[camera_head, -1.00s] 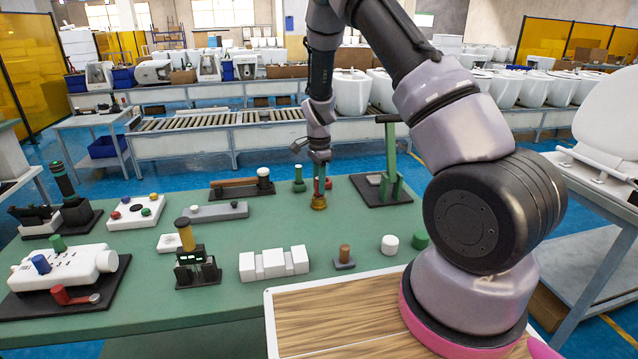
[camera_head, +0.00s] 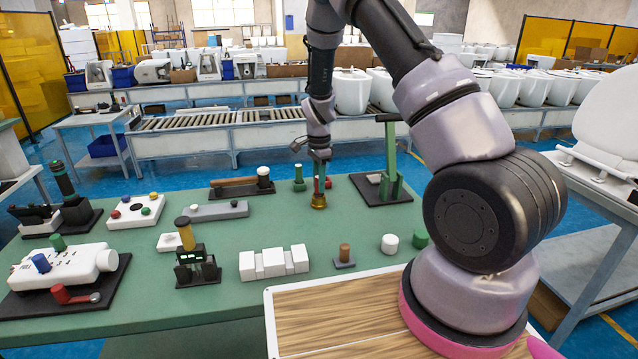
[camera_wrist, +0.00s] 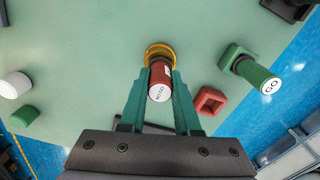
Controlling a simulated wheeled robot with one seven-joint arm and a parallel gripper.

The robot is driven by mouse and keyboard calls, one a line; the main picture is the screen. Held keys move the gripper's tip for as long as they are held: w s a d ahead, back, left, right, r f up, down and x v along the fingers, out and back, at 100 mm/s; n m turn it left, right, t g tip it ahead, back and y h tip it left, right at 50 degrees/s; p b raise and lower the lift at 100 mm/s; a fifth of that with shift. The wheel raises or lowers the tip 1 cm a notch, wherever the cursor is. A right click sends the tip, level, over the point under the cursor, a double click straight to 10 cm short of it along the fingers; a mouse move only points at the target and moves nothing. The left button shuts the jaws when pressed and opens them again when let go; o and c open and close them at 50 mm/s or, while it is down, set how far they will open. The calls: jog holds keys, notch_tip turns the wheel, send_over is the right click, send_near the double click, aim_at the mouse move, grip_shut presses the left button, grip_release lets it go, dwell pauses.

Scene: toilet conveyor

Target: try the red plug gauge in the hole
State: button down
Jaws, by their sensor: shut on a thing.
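The red plug gauge (camera_wrist: 160,78) is held between the fingers of my gripper (camera_wrist: 157,92), which is shut on it. Its pale end face with dark lettering points toward the wrist camera. The gauge's far end meets a brass-coloured ring (camera_wrist: 158,49) on the green table. The hole is hidden, so I cannot tell how far the gauge is in it. In the head view my gripper (camera_head: 318,181) is directly over the brass ring (camera_head: 318,201), pointing down. An empty-looking red square holder (camera_wrist: 210,101) is just right of the gripper in the wrist view.
A green gauge (camera_wrist: 255,74) stands in its green holder nearby, also visible in the head view (camera_head: 299,179). A green lever press (camera_head: 390,165) stands to the right on a black base. White blocks (camera_head: 274,262) and a white cylinder (camera_head: 390,243) are nearer. The table around the ring is mostly clear.

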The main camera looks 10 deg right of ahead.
jog(key=shift+r, duration=0.15)
jog(key=shift+r, duration=2.15)
